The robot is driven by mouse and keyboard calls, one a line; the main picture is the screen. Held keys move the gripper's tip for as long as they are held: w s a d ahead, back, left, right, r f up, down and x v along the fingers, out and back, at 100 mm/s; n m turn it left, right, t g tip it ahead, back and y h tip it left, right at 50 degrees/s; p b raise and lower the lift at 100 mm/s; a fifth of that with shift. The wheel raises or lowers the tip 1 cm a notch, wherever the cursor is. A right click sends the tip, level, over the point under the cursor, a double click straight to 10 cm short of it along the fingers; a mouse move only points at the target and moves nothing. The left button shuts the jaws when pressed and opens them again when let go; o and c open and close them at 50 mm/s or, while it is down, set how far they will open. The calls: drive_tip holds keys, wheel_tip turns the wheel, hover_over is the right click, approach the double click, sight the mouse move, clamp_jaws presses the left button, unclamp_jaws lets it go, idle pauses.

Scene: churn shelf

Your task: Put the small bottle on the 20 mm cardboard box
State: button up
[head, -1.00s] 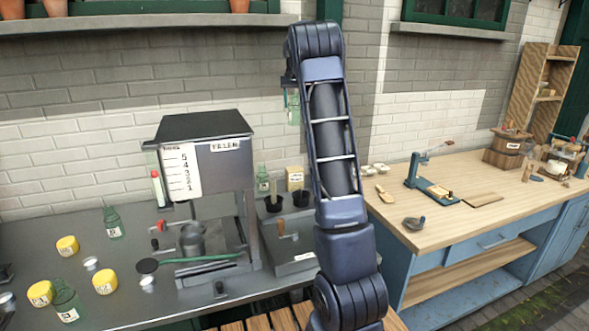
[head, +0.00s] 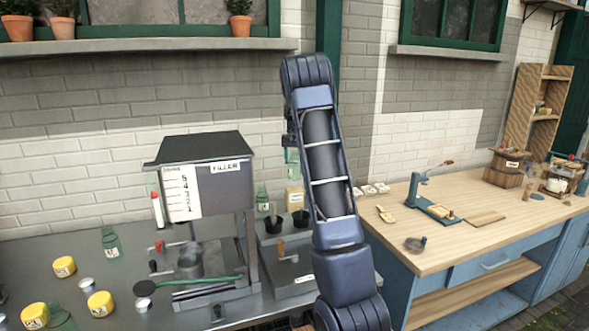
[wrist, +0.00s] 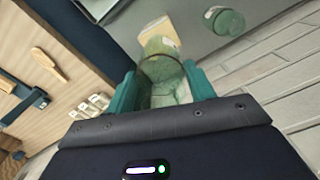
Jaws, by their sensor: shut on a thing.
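My gripper (wrist: 160,84) has teal fingers shut on a small green see-through bottle (wrist: 163,68) in the wrist view. In the head view the bottle (head: 293,168) hangs just left of my arm, above the back of the metal bench. A small cream cardboard box (head: 295,196) with a label stands on the bench below it, by the wall. The box also shows in the wrist view (wrist: 159,31), beyond the bottle and partly covered by it. Its label is too small to read, so I cannot confirm 20 mm. Bottle and box appear apart.
Another green bottle (head: 262,197) stands just left of the box. Dark cups (head: 300,218) stand in front of it. The filler machine (head: 205,175) rises to the left. Yellow-lidded jars are further left; a wooden workbench (head: 480,235) is at right.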

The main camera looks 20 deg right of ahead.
sight(295, 168)
drive_tip(key=shift+f, duration=2.15)
drive_tip(key=shift+f, duration=0.1)
drive_tip(key=o, duration=1)
drive_tip(key=shift+o, duration=0.2)
